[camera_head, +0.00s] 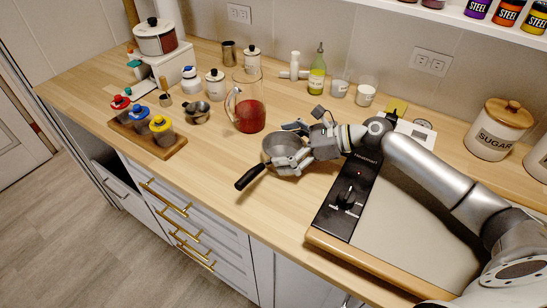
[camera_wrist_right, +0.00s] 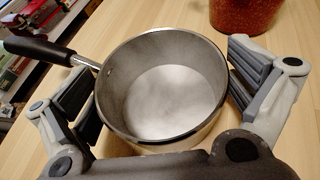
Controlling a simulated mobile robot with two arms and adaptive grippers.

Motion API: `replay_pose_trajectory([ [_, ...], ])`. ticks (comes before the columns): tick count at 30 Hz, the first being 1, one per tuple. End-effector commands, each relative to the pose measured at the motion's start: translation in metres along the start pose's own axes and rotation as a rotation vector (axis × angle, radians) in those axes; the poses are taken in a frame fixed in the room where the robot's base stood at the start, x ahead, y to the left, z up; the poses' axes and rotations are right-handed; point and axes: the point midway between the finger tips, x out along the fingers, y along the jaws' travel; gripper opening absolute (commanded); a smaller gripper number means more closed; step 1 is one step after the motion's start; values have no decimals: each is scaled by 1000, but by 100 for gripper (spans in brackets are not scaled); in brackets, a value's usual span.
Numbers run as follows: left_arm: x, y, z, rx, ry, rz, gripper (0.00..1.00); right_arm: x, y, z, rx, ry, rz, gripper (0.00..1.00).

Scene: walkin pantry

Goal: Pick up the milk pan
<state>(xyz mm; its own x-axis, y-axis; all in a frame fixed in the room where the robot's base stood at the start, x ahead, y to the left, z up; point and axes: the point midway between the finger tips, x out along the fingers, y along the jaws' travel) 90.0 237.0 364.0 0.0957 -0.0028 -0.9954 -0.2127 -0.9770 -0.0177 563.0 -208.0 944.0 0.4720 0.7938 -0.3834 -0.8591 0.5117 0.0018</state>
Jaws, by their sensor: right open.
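The milk pan (camera_head: 275,146) is a small silver pan with a black handle (camera_head: 250,177), standing upright on the wooden counter. The handle points toward the counter's front left. My right gripper (camera_head: 292,146) is open at the pan, with its fingers on two sides of the pan body. In the right wrist view the empty pan (camera_wrist_right: 170,95) lies between the two spread finger pads (camera_wrist_right: 165,95). A gap shows at the right pad; contact at the left pad is hard to tell. The handle passes just beyond the left finger. My left gripper is out of view.
A glass pitcher with red contents (camera_head: 248,116) stands close behind the pan, to the left. A small metal cup (camera_head: 196,113) and a wooden rack of jars (camera_head: 150,140) are further left. A cooktop (camera_head: 400,220) is at the right. The counter's front is clear.

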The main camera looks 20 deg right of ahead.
Motion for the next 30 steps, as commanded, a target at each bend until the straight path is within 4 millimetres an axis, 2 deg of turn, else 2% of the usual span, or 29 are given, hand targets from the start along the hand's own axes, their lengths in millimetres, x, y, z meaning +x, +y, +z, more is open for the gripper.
replay_pose_trajectory([
  [9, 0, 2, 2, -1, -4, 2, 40, 6, 0, 0, 0, 0, 0, 99],
  [19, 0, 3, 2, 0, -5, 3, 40, 6, 0, 0, 0, 1, 0, 57],
  [30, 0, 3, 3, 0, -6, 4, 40, 3, -1, 6, -3, -2, -1, 56],
])
